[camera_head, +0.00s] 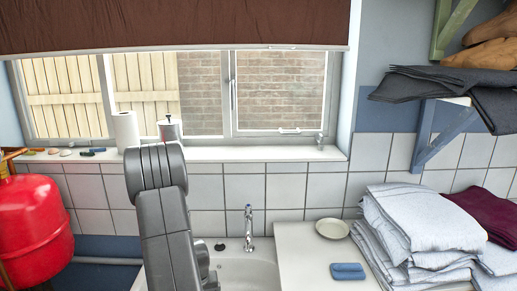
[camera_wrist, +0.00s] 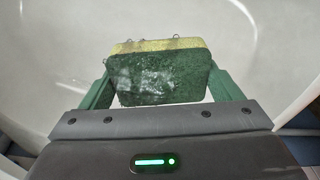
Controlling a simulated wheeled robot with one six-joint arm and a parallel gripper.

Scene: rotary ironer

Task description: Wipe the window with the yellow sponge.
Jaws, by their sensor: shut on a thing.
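The yellow sponge (camera_wrist: 162,75) shows in the wrist view, with a dark green scouring face towards the camera and a yellow strip along its far edge. My gripper (camera_wrist: 160,88) is shut on it, with one green finger at each side. The sponge is over the white sink basin (camera_wrist: 40,60); I cannot tell whether it touches it. In the head view my arm reaches down to the sink (camera_head: 245,268) and hides the gripper and sponge. The window (camera_head: 280,90) is behind the sill, with a white frame and a brown blind over its top.
A paper roll (camera_head: 126,130) and a metal canister (camera_head: 170,129) stand on the sill (camera_head: 260,154). A tap (camera_head: 249,228) rises behind the sink. A dish (camera_head: 332,228), blue item (camera_head: 347,271) and folded towels (camera_head: 425,220) are on the right. A red tank (camera_head: 35,230) is left.

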